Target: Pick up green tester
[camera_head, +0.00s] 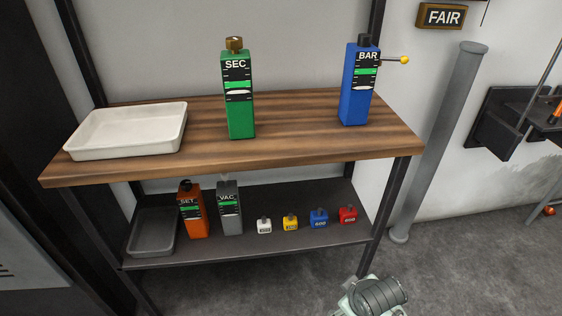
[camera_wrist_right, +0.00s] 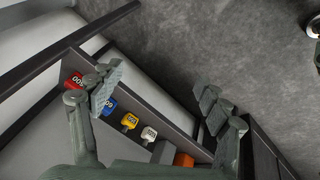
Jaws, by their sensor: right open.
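The green tester (camera_head: 240,118), marked SEC and topped with a brass-coloured knob, stands upright on the wooden upper shelf (camera_head: 300,125), near its middle. It does not show in the right wrist view. My right gripper (camera_wrist_right: 160,95) is open, its two fingers spread wide with nothing held between them. In the head view only a part of my right arm shows at the bottom edge, low in front of the shelf and well apart from the green tester. My left gripper is not in view.
A white tray (camera_head: 127,131) lies left of the tester; a blue tester (camera_head: 356,98) with a yellow-tipped probe stands right. The lower shelf (camera_head: 270,245) holds an orange tester (camera_head: 192,212), a grey tester (camera_head: 229,212), a grey tray (camera_head: 152,248) and several small coloured weights. Black posts frame the shelves.

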